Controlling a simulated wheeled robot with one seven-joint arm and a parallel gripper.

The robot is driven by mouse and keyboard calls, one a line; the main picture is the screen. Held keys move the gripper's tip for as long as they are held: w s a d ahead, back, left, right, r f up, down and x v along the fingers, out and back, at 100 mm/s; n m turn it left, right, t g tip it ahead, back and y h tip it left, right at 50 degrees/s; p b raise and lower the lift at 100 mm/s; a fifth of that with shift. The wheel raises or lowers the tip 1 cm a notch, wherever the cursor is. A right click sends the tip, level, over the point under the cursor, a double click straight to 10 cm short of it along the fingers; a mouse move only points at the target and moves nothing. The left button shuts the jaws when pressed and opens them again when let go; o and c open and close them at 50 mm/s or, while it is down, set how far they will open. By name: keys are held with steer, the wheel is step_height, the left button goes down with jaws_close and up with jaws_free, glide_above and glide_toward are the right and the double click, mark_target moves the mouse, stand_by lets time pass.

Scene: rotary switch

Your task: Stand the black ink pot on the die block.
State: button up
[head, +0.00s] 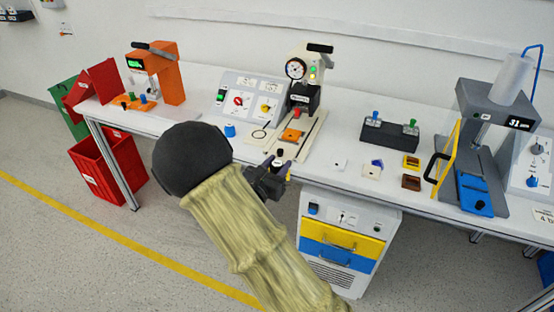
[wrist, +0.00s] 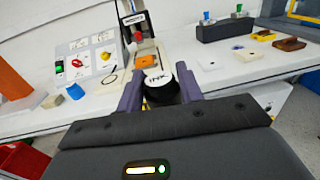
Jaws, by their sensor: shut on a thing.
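My gripper (wrist: 160,92) is shut on the black ink pot (wrist: 158,80), a round pot with a white top marked INK. In the head view my gripper (head: 274,172) is at the table's front edge, and the pot (head: 278,161) shows small and partly hidden between the fingers. The pot looks roughly upright; its base is hidden. No thing is clearly labelled as the die block. An orange block (head: 292,135) sits on the pale rails below the cream press, beyond the pot; it also shows in the wrist view (wrist: 147,61). I cannot tell whether it is the die block.
The cream press (head: 305,65) stands behind, with a switch panel (head: 245,98) to its left. A dark block (head: 390,134) with blue and green knobs stands right. Small tiles (head: 372,171) lie nearer.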

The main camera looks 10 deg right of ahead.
step_height(320, 180, down, 14)
steer(key=s+n+t+y, duration=0.1)
steer(key=n+t+y, duration=0.2)
steer(key=y, duration=0.3)
steer(key=shift+s+n+t+y, duration=0.3)
steer(key=shift+s+n, duration=0.05)
steer(key=shift+n, duration=0.55)
